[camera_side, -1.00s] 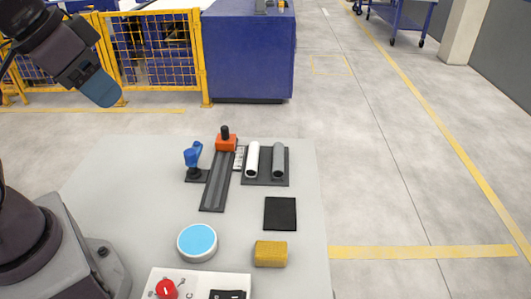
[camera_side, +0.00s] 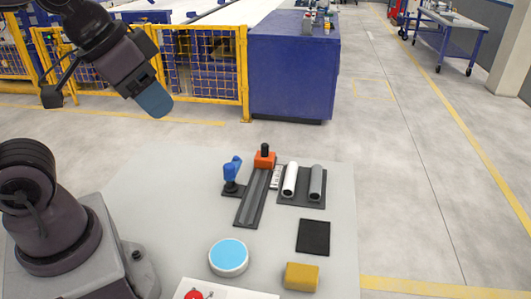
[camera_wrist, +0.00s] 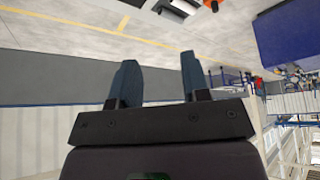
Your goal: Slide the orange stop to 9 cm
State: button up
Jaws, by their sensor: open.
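The orange stop (camera_side: 264,161) with a black knob on top sits at the far end of a dark grey slide rail (camera_side: 250,205) on the table. A small white scale strip (camera_side: 276,178) lies beside the rail; its marks are too small to read. My gripper (camera_side: 155,101) is raised high at the upper left, well away from the stop and touching nothing. In the wrist view my gripper (camera_wrist: 158,75) shows two blue fingers spread apart with nothing between them.
A blue toggle clamp (camera_side: 232,171) stands left of the rail. A white pipe (camera_side: 289,179) and a grey pipe (camera_side: 316,182) lie right of it. A black pad (camera_side: 313,237), a yellow block (camera_side: 302,277), a blue-topped disc (camera_side: 229,256) and a white panel (camera_side: 225,289) are nearer.

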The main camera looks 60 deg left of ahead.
dwell(0.3)
jog(key=shift+o, duration=0.8)
jog(key=m+g+h, duration=0.2)
jog(key=m+h, duration=0.1)
jog(key=m, duration=0.4)
send_near(264, 144)
jog(key=shift+y, duration=0.3)
jog(key=x, duration=1)
jog(key=shift+w+d+f, duration=0.1)
jog(key=shift+d+f, duration=0.15)
jog(key=shift+d, duration=0.1)
